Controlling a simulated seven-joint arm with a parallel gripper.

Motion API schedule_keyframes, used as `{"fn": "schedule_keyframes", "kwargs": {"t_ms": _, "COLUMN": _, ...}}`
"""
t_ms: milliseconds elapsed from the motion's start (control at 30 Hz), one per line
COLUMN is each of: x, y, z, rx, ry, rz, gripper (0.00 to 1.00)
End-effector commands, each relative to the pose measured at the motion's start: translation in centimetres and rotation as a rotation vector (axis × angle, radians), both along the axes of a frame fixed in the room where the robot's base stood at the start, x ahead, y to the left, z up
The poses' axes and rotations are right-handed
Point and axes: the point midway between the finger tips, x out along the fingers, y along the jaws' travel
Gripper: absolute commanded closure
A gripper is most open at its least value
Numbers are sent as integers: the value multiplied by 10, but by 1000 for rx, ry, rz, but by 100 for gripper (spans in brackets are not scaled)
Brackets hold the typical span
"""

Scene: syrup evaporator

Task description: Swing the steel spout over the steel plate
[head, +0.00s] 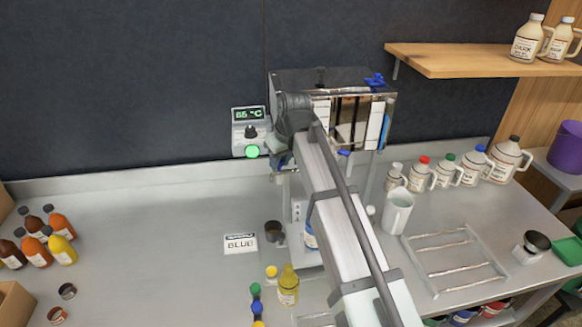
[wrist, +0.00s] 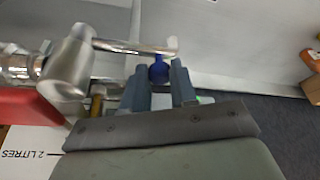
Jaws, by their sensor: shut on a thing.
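The steel spout (wrist: 130,46) shows in the wrist view as a bright pipe running right from a thick grey metal joint. A blue knob (wrist: 158,70) sits just below its far end. My gripper (wrist: 160,78) has one finger on each side of this knob and is shut on it. In the head view my arm hides the gripper and the spout; the shiny steel evaporator box (head: 345,115) stands behind the arm. I cannot pick out the steel plate for sure in either view.
A readout with a green button (head: 252,151) is left of the evaporator. A clear jug (head: 397,212), several capped syrup jugs (head: 447,170) and a wire rack (head: 450,258) stand to the right. A yellow bottle (head: 288,287) and a BLUE card (head: 241,244) are left of my arm. The left counter is mostly clear.

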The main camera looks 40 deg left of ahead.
Motion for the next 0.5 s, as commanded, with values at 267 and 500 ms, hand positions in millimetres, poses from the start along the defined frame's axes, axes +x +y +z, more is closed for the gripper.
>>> {"fn": "schedule_keyframes", "kwargs": {"t_ms": 267, "x": -5, "y": -7, "z": 0, "rx": -1, "ry": 1, "rz": -1, "gripper": 92}}
{"fn": "schedule_keyframes", "kwargs": {"t_ms": 500, "x": -11, "y": -15, "z": 0, "rx": -1, "ry": 1, "rz": -1, "gripper": 92}}
